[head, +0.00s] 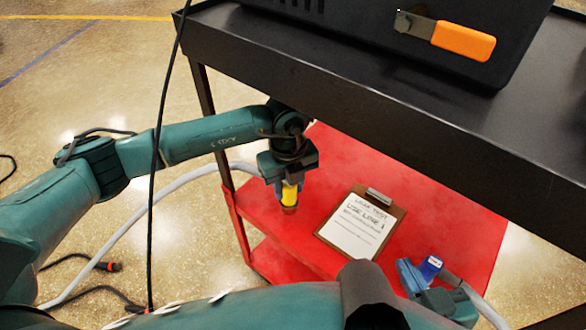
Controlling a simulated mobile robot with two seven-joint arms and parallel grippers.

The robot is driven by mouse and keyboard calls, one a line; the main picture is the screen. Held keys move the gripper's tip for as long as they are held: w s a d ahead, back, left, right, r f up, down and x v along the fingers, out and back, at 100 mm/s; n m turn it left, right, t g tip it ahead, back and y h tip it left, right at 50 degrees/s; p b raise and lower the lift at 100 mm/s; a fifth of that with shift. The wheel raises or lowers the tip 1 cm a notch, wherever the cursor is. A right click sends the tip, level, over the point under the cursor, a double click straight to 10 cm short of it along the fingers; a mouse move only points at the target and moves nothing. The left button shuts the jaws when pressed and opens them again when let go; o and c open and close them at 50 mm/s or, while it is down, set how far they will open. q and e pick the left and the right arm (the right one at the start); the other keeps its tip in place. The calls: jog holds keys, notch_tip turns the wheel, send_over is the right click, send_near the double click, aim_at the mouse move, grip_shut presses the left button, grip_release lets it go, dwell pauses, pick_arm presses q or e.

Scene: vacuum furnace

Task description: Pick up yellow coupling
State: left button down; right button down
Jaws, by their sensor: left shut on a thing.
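The yellow coupling (290,194) is upright between the fingers of my left gripper (288,180), which is shut on it. Its brownish lower end points down over the left part of the red shelf (345,160). I cannot tell whether that end touches the shelf. The coupling's upper part is hidden by the gripper. A pale hose (190,180) runs from behind the gripper to the lower left.
A clipboard (352,240) marked "LEAK TEST" lies right of the coupling. A blue coupling (430,266) is near the shelf's front right. The dark upper tray (330,85) overhangs the shelf and carries a black box with an orange handle (463,41). A black cable (155,170) hangs at left.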

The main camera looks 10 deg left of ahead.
pick_arm(q)
jog(key=s+p, duration=0.1)
jog(key=s, duration=1.1)
jog(key=shift+s, duration=0.4)
